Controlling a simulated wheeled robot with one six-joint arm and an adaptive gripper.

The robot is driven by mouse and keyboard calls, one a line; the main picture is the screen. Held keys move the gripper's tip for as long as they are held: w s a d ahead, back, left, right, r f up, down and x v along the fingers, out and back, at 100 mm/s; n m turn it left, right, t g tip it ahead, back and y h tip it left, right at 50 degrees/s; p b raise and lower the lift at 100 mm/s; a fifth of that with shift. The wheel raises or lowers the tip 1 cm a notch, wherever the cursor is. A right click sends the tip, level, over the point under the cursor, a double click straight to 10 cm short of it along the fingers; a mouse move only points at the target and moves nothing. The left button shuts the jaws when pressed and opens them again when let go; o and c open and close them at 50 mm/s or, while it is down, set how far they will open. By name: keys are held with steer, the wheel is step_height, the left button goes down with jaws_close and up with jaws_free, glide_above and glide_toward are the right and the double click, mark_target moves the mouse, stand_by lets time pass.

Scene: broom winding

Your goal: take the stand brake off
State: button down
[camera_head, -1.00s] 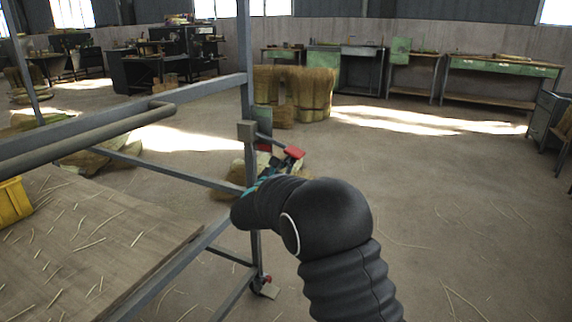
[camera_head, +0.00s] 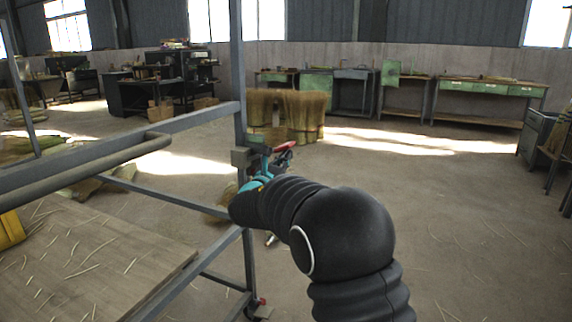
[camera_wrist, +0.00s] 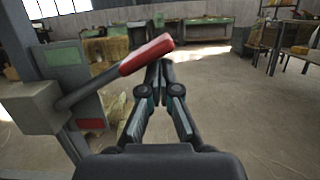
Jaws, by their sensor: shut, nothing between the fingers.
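The stand brake is a grey lever with a red grip (camera_head: 284,147) on a grey box (camera_head: 240,157), fixed to the post of a metal stand (camera_head: 240,80). In the wrist view the red grip (camera_wrist: 146,54) slants up to the right from the box (camera_wrist: 30,107). My gripper (camera_wrist: 158,70) is shut and empty, its fingertips just below and beside the far end of the red grip. I cannot tell whether they touch it.
The stand's rails and wooden shelf (camera_head: 90,255) with loose straws fill the left. Broom bundles (camera_head: 300,115) and workbenches (camera_head: 490,88) stand at the back. The floor to the right is open.

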steer(key=shift+a+r, duration=0.1)
steer(key=shift+r, duration=0.35)
steer(key=shift+r, duration=0.2)
steer(key=shift+f, duration=0.1)
steer(key=s+a+f+b, duration=0.1)
steer(key=s+f+b, duration=0.4)
steer(key=s+f, duration=0.2)
steer(key=s, duration=0.2)
steer(key=shift+s+a, duration=0.3)
steer(key=shift+s, duration=0.1)
